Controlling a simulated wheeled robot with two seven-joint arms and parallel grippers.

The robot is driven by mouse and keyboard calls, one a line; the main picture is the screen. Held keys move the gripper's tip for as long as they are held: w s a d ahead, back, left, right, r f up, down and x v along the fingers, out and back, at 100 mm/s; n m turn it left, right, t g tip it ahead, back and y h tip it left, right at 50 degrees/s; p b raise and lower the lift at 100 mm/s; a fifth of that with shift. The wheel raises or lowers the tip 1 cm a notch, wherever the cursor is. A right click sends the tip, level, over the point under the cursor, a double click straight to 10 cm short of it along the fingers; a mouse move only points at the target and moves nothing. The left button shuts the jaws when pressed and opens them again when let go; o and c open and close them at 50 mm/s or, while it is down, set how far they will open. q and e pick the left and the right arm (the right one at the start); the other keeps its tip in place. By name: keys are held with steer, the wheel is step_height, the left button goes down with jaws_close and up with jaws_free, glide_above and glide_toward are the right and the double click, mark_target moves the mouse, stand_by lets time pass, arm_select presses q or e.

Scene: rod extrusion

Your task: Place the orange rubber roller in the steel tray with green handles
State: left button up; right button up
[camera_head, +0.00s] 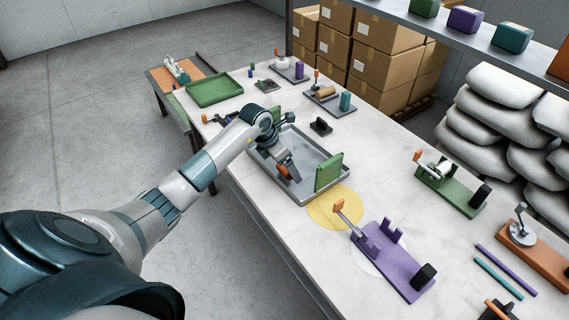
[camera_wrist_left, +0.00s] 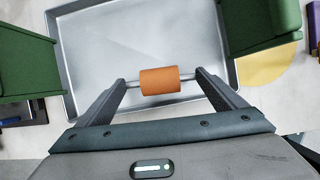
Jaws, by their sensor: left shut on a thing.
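The orange rubber roller (camera_wrist_left: 160,81) is a short cylinder on a thin metal shaft. My left gripper (camera_wrist_left: 160,82) is shut on it, with a finger at each end of the shaft. In the head view my left gripper (camera_head: 285,168) is over the steel tray (camera_head: 312,158), and the roller (camera_head: 282,172) shows partly beside the fingers. The tray has an upright green handle (camera_head: 328,172) at its near right end and another (camera_head: 276,117) at its far end, partly behind my arm. I cannot tell whether the roller touches the tray floor. My right gripper is not in view.
A purple fixture (camera_head: 392,262) stands near the tray, close to a yellow disc (camera_head: 335,208) on the table. A green fixture (camera_head: 450,190) and an orange one (camera_head: 535,240) stand to the right. A green tray (camera_head: 214,89) lies at the far left. The tray interior looks otherwise empty.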

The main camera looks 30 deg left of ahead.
arm_select(q)
steer(key=shift+f, duration=0.25)
steer(key=shift+f, duration=0.1)
steer(key=o, duration=0.9)
steer(key=shift+r, duration=0.2)
steer(key=shift+s+a+r, duration=0.1)
steer(key=shift+r, duration=0.1)
steer(key=shift+b+v, duration=1.55)
steer(key=shift+v, duration=4.15)
